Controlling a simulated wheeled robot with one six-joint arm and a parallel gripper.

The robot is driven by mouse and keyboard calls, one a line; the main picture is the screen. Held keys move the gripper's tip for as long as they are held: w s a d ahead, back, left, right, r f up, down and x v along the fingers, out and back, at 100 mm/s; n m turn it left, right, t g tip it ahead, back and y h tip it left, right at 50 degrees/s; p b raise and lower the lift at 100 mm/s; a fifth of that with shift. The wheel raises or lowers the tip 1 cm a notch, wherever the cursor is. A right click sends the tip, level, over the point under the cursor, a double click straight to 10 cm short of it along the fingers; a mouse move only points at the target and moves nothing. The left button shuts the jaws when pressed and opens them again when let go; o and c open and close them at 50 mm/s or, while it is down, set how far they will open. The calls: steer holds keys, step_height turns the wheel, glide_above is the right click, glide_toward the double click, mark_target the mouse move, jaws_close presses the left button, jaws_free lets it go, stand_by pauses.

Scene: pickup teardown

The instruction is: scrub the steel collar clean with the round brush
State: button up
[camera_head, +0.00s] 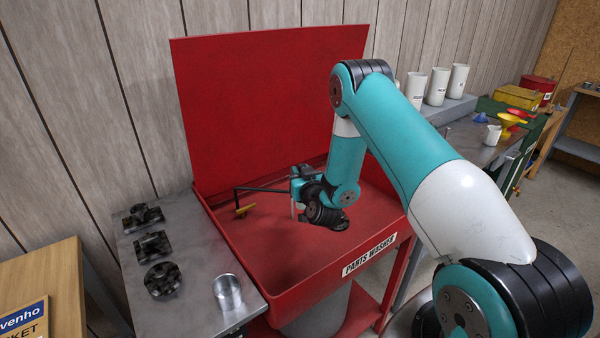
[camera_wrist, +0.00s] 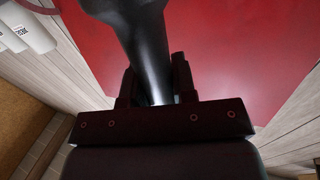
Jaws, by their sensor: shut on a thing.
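My gripper (camera_head: 298,182) is over the red parts washer basin (camera_head: 275,245), near its back wall. In the wrist view my gripper (camera_wrist: 154,78) is shut on a dark, smooth, rounded shaft (camera_wrist: 146,45) with a bright streak and a wider, darker far end. I cannot tell for sure that it is the round brush; no bristles show clearly. A shiny open cylinder (camera_head: 228,291), perhaps the steel collar, stands upright on the grey bench to the left of the basin. A dark, greasy round part (camera_head: 162,279) lies beside it.
Two more dark parts, one behind (camera_head: 152,246) and one farther back (camera_head: 143,216), lie on the grey bench (camera_head: 195,235). A black pipe with a yellow tip (camera_head: 244,211) reaches over the basin. The red lid (camera_head: 260,110) stands open. The basin floor looks clear.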

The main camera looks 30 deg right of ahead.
step_height(320, 180, down, 10)
steer(key=b, duration=0.8)
steer(key=shift+f, duration=0.1)
stand_by(0.4)
step_height(320, 180, up, 10)
steer(key=p, duration=0.9)
